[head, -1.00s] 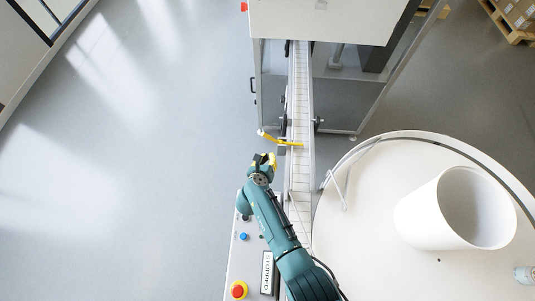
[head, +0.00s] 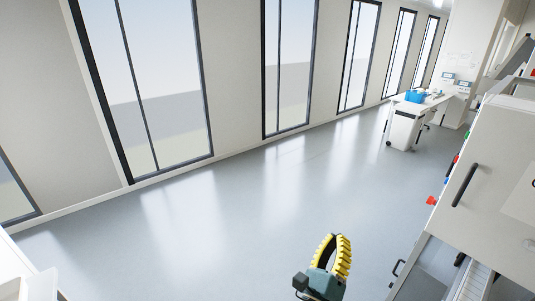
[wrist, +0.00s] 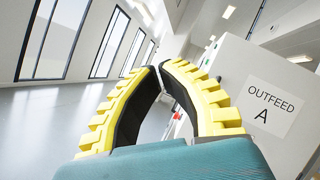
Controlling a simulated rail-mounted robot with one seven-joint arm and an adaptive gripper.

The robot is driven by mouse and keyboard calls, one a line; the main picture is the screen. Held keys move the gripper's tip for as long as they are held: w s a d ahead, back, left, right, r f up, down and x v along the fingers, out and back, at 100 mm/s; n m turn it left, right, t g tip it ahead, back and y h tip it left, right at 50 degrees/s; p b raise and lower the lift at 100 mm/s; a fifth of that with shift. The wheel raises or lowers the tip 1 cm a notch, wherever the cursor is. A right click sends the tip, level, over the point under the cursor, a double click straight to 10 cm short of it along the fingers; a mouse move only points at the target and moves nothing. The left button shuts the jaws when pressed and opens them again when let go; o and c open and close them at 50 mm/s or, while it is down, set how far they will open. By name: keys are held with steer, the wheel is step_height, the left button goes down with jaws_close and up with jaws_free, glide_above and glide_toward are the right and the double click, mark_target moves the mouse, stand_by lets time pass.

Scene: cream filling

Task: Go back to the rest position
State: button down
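My gripper (head: 335,238) is raised at the bottom of the head view, with its yellow ribbed fingers pointing up. In the wrist view my gripper (wrist: 158,68) has its two fingers curving in until the tips meet or nearly meet. Nothing is held between them, and floor and wall show through the gap below the tips. The gripper is clear of everything around it.
A white machine housing (head: 500,190) with a black handle stands at the right; the wrist view shows its "OUTFEED A" sign (wrist: 271,106). A conveyor (head: 474,281) shows at lower right. A workbench with a blue bin (head: 414,96) stands far back. The floor (head: 240,220) is clear.

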steer(key=s+a+r+n+t+y, duration=0.25)
steer(key=a+r+n+y, duration=0.25)
steer(key=r+n, duration=0.3)
steer(key=s+a+r+n+t+y+p, duration=0.1)
steer(key=s+a+r+n+t+y, duration=0.1)
steer(key=s+a+r+n+y, duration=0.35)
steer(key=s+a+r+n+t+y, duration=0.1)
steer(key=a+r+n+t+y, duration=0.25)
steer(key=r+n+y, duration=0.45)
steer(key=s+a+r+n+g, duration=0.2)
steer(key=s+r+n, duration=0.3)
steer(key=r+n, duration=0.15)
steer(key=s+d+f+n+g+h, duration=0.3)
steer(key=s+d+n+h, duration=0.2)
steer(key=h, duration=0.3)
steer(key=shift+d+g, duration=0.3)
steer(key=shift+d, duration=0.2)
steer(key=shift+y, duration=0.25)
